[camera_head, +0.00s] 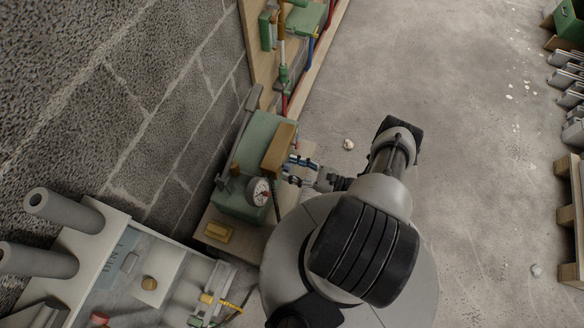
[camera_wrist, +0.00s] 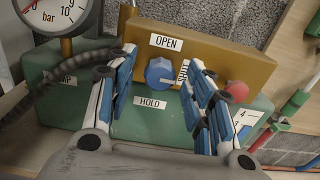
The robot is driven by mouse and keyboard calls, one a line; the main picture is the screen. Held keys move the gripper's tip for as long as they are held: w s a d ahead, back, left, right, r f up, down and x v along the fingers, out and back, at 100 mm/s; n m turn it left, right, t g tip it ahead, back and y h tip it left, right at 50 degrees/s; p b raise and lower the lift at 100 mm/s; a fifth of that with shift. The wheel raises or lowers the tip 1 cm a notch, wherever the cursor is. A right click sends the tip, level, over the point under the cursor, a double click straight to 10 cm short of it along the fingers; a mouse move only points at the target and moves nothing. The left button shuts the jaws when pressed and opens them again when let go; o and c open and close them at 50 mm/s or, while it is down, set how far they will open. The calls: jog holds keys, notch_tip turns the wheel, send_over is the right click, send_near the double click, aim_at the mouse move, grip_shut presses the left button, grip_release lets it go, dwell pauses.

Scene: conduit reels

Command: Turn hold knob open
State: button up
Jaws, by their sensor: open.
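The hold knob (camera_wrist: 160,73) is a small blue knob on a tan panel (camera_wrist: 225,62) of a green box. Labels OPEN above, SHUT to its right and HOLD below surround it. A pale mark shows on the knob's lower right side, towards SHUT; its exact angle is hard to read. My gripper (camera_wrist: 163,60) is open, with one blue-padded finger on each side of the knob in the wrist view. I see no clear contact. In the head view my gripper (camera_head: 296,170) reaches the panel's front from the right; the knob is hidden there.
A red knob (camera_wrist: 237,92) sits just right of the right finger. A pressure gauge (camera_wrist: 60,14) and a dark ribbed hose are at the left. The green box (camera_head: 265,130) stands against a block wall. Open floor (camera_head: 450,130) lies to the right.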

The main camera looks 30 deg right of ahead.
jog(key=shift+w+a, duration=0.25)
jog(key=shift+w, duration=0.05)
jog(key=shift+c, duration=0.3)
jog(key=c, duration=1)
jog(key=shift+n, duration=0.4)
jog(key=n+b, duration=0.1)
jog(key=n, duration=0.7)
jog(key=n+b, duration=0.1)
jog(key=n, duration=0.8)
jog(key=shift+s+a+f, duration=0.1)
jog(key=shift+f, duration=0.05)
